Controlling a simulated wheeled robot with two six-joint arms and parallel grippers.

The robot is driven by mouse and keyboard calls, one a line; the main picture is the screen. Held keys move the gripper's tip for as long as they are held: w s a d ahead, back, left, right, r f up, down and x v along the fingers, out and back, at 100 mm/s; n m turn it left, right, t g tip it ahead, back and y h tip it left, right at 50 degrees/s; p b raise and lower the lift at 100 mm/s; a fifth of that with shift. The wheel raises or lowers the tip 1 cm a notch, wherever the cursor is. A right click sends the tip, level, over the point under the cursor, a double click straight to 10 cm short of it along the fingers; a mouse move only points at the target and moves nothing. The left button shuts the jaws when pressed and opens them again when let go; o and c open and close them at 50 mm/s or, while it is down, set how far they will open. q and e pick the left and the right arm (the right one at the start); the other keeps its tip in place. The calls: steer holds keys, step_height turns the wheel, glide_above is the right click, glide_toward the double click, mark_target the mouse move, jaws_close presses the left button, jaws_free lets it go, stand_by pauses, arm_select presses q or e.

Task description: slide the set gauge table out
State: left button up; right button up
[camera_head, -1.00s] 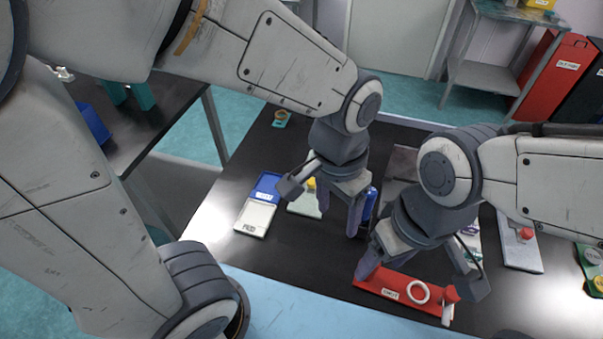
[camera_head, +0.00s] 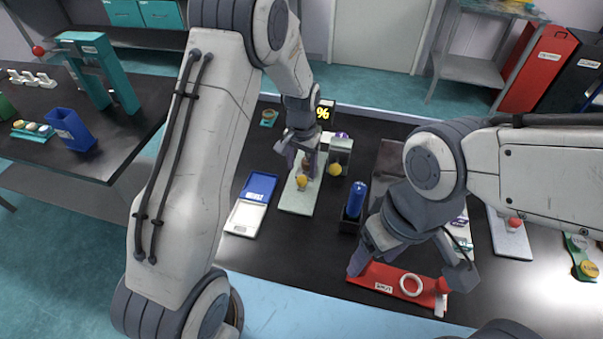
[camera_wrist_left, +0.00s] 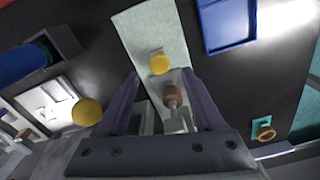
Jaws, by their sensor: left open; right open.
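I take the set gauge table to be the pale green plate (camera_head: 296,198) in the middle of the dark bench; I cannot read a label on it. It carries a yellow knob (camera_head: 302,182) and a brown cylindrical piece behind it. My left gripper (camera_head: 303,163) is open above the plate's far part. In the left wrist view, the brown piece (camera_wrist_left: 171,97) appears between the open fingers, with the yellow knob (camera_wrist_left: 159,63) just beyond; contact is unclear. My right gripper (camera_head: 410,270) is open over a red base (camera_head: 368,276) with a white ring (camera_head: 411,285).
A grey block with a yellow ball (camera_head: 335,169) stands close right of my left gripper. A blue cylinder (camera_head: 357,198) stands in a black holder. A blue-and-white tray (camera_head: 251,203) lies left of the plate.

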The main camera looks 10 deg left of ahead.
mark_target(302, 179)
arm_select(q)
steer(key=shift+f+p, duration=0.35)
steer(key=shift+f, duration=1.85)
jaws_close()
